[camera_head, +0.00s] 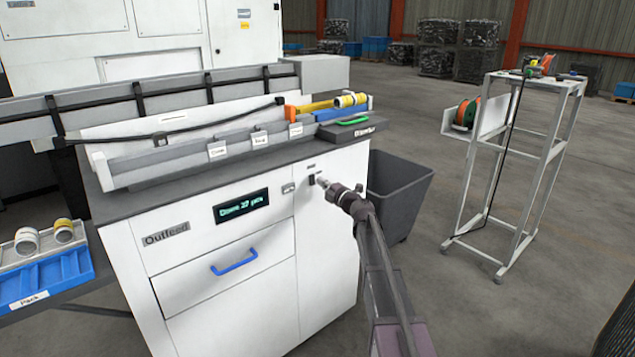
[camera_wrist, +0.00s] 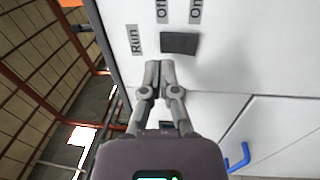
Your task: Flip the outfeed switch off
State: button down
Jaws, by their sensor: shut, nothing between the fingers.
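The outfeed switch is a small dark rocker (camera_head: 312,180) on the white front of the outfeed cabinet (camera_head: 325,245), right of the display. In the wrist view the dark rocker (camera_wrist: 178,43) lies beside labels reading Off and On, with a Run label to its left. Which way it is tipped I cannot tell. My gripper (camera_head: 322,182) is at the cabinet front, close to the switch. In the wrist view my gripper (camera_wrist: 160,66) has its fingers together and empty, the tips just below the rocker's lower left edge. Whether they touch it I cannot tell.
A lit display (camera_head: 241,206) and a drawer with a blue handle (camera_head: 234,262) are on the same front. A tray with a green handle (camera_head: 352,122) sits on top. A grey bin (camera_head: 400,190) stands right of the cabinet. Open floor lies toward a metal stand (camera_head: 535,160).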

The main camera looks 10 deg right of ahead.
jog(key=s+d+r+p, duration=0.1)
jog(key=s+d, duration=0.4)
jog(key=s, duration=0.4)
jog(key=shift+d+r, duration=0.2)
jog(key=shift+d, duration=0.1)
